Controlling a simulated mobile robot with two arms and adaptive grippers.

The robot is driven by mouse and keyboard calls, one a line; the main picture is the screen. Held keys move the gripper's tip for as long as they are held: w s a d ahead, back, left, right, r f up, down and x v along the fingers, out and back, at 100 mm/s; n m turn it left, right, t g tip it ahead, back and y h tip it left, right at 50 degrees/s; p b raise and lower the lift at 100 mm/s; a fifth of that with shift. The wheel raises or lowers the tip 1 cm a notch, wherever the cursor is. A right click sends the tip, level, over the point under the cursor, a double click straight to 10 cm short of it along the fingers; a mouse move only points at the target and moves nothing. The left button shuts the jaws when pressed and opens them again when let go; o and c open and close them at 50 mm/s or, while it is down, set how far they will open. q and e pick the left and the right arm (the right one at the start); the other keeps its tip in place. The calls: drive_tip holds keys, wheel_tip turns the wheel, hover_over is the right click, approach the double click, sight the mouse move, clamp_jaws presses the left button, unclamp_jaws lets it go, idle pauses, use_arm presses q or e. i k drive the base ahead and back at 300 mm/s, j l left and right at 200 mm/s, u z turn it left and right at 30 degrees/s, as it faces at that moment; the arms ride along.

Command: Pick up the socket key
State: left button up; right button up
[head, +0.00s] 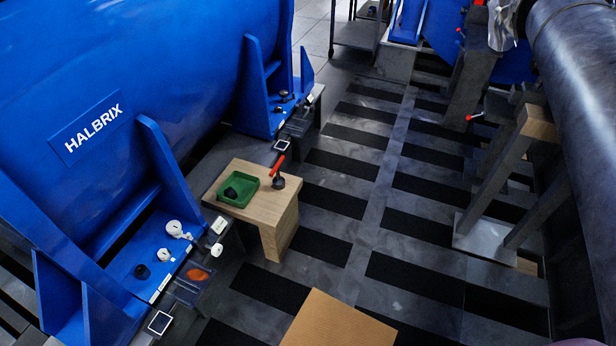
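What looks like the socket key (278,170) stands at the right of a small wooden bench (262,212). It has a slanted red handle above a dark round lower part. The view is too small to tell whether the dark part belongs to it or is a separate stand. It is beside a green tray (221,203), apart from it. Neither of my grippers shows in the head view.
The green tray holds a dark object (231,193). A large blue HALBRIX machine (150,60) flanks the bench on the left, with white and black fittings on its foot. A brown board (340,322) is at the bottom. Striped floor (340,200) is open to the right.

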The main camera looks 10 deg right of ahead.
sight(278, 182)
drive_tip(key=i+l+u, duration=0.35)
drive_tip(key=i+l, duration=0.2)
drive_tip(key=i, duration=0.4)
drive_tip(key=i+l+u, duration=0.4)
drive_tip(key=i+l, duration=0.4)
drive_tip(key=i, duration=0.05)
